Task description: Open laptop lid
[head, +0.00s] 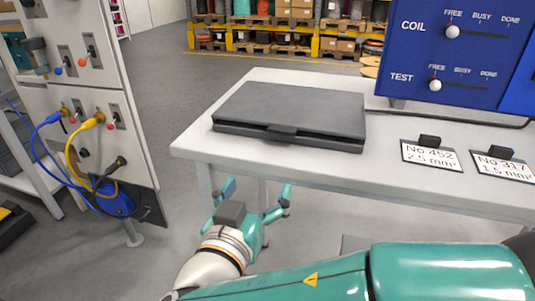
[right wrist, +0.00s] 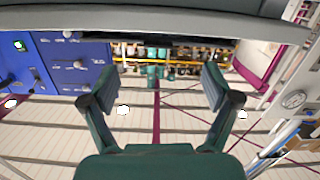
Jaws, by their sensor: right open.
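A dark grey laptop (head: 290,105) lies on the white table with its lid down. A small dark tab (head: 282,133) sticks out at the middle of its front edge. My right gripper (head: 256,193) is in front of the table's front edge, below and apart from the laptop. Its two teal fingers are spread and empty. The fingers also show spread with nothing between them in the right wrist view (right wrist: 160,88). I cannot clearly make out the laptop in that view. My left gripper is not in view.
The white table (head: 385,120) also bears a blue panel (head: 455,45) with COIL and TEST sliders and two label cards (head: 432,155) on the right. A switch panel (head: 90,100) with blue and yellow cables stands at the left. Pallet racks are far behind.

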